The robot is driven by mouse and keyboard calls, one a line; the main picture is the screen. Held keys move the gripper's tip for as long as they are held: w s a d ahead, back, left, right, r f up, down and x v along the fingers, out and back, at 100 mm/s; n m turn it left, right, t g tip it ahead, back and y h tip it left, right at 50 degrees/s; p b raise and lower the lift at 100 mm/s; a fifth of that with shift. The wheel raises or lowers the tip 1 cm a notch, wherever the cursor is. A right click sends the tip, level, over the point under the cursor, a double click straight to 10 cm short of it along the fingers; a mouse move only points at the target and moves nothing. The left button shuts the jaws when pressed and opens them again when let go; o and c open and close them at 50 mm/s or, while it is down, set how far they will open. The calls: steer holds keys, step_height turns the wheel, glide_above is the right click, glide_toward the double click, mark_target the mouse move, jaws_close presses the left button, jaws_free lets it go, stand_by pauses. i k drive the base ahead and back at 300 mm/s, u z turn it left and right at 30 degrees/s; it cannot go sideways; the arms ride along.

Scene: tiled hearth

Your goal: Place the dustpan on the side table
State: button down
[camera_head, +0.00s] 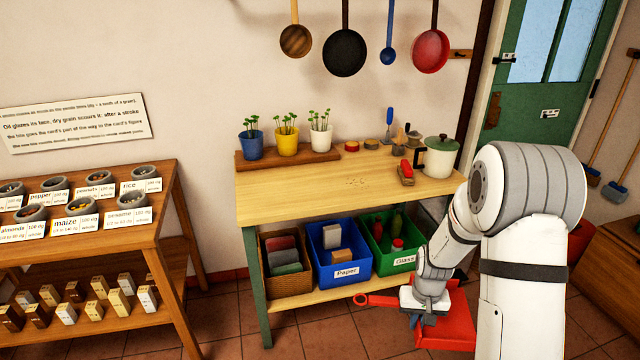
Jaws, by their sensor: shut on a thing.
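My gripper (416,317) is at the lower right of the middle, pointing down. It is shut on the red dustpan (452,330), whose handle (376,300) sticks out to the left. The pan is partly hidden behind my arm and gripper. The dustpan is in front of and lower than the top of a light wooden table (300,190) with green legs. No label tells which table is the side table.
Plant pots (286,142), a cream pot (438,158) and small items line the table's back and right; its front left is clear. Bins (340,262) fill its lower shelf. A stepped stand of bowls (90,235) is left. A wooden chest (610,260) is right.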

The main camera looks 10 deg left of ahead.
mark_target(293, 191)
steer(key=u, duration=0.7)
steer(key=i, duration=0.5)
steer(key=u, duration=0.2)
